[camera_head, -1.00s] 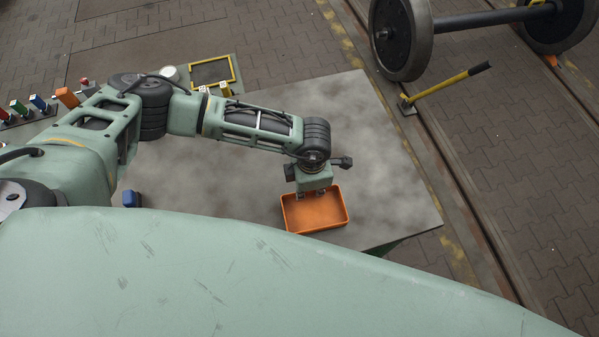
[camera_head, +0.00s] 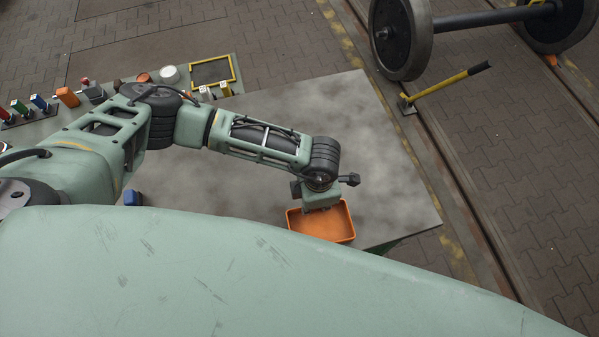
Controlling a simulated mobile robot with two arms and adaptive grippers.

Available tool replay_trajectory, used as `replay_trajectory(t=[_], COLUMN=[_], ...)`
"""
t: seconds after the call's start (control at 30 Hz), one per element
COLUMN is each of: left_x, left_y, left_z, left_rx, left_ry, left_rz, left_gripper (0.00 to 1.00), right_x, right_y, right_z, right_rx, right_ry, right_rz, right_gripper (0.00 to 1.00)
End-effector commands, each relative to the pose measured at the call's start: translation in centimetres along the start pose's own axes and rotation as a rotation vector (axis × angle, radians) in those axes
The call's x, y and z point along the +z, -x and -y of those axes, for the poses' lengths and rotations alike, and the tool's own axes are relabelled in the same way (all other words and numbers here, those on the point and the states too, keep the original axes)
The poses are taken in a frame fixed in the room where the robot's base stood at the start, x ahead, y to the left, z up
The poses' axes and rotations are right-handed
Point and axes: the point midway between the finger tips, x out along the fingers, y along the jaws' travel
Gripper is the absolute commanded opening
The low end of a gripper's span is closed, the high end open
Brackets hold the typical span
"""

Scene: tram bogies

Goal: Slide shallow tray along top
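The shallow orange tray (camera_head: 326,229) lies on the grey table top (camera_head: 240,180), near its front edge, and its inside looks empty. My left gripper (camera_head: 322,209) is over the tray's back rim, pointing down. Its fingertips are hidden behind its own body, so I cannot tell whether they are open or shut, or whether they grip the rim. My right gripper is not in view.
A blue block (camera_head: 132,198) sits on the table at left. Small coloured items (camera_head: 68,97) and a yellow-edged black tray (camera_head: 211,73) stand at the back left. A yellow lever (camera_head: 440,87) and a wheelset (camera_head: 402,38) are beyond the table. The table's right part is clear.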

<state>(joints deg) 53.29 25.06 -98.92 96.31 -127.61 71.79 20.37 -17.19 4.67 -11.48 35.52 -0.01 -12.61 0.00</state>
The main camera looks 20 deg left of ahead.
Motion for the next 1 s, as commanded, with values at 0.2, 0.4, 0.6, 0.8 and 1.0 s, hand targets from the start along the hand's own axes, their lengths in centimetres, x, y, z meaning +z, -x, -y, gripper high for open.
replay_trajectory(t=[0.2,0.4,0.6,0.8,1.0], left_x=[0.02,0.01,0.01,0.00,0.03], left_y=[0.01,0.01,0.01,0.01,0.94], left_z=[0.04,0.02,0.00,-0.01,-0.05], left_rx=[0.000,0.000,0.000,0.000,0.000], left_ry=[0.000,0.000,0.000,0.000,0.000], left_rz=[0.000,0.000,0.000,0.000,0.000], left_gripper=[0.00,0.11,0.27,0.27,0.27], right_x=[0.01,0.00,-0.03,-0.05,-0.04], right_y=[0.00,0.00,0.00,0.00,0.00], right_z=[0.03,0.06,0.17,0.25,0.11], right_rx=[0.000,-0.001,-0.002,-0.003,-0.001], right_ry=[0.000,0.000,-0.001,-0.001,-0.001], right_rz=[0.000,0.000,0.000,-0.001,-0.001], right_gripper=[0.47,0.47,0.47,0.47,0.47])
